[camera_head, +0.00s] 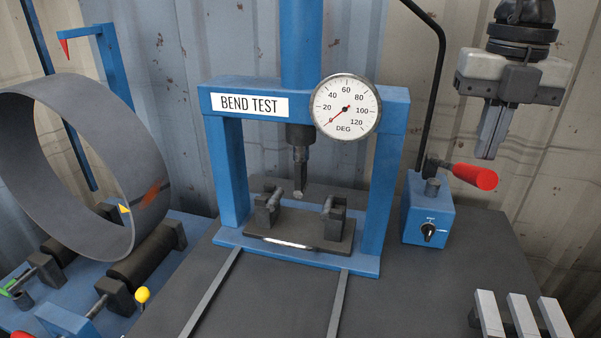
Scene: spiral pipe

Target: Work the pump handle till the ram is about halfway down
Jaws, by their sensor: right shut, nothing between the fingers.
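The blue bend-test press frame (229,175) stands on the dark bench. Its dark ram (301,178) hangs from the blue cylinder (301,45), its tip close to the level of the two supports (332,217) below. The round gauge (347,90) has its red needle pointing lower left, below the 20 mark. Right of the press is the blue pump (419,200), with a handle ending in a red grip (474,177) that sticks out to the right. My right gripper (486,156) points down, shut and empty, just above the red grip and apart from it. My left gripper is out of view.
A large grey ring (150,165) stands on rollers (145,255) at the left. Several pale bars (525,315) lie at the front right. A black hose (440,80) rises from the pump beside my right gripper.

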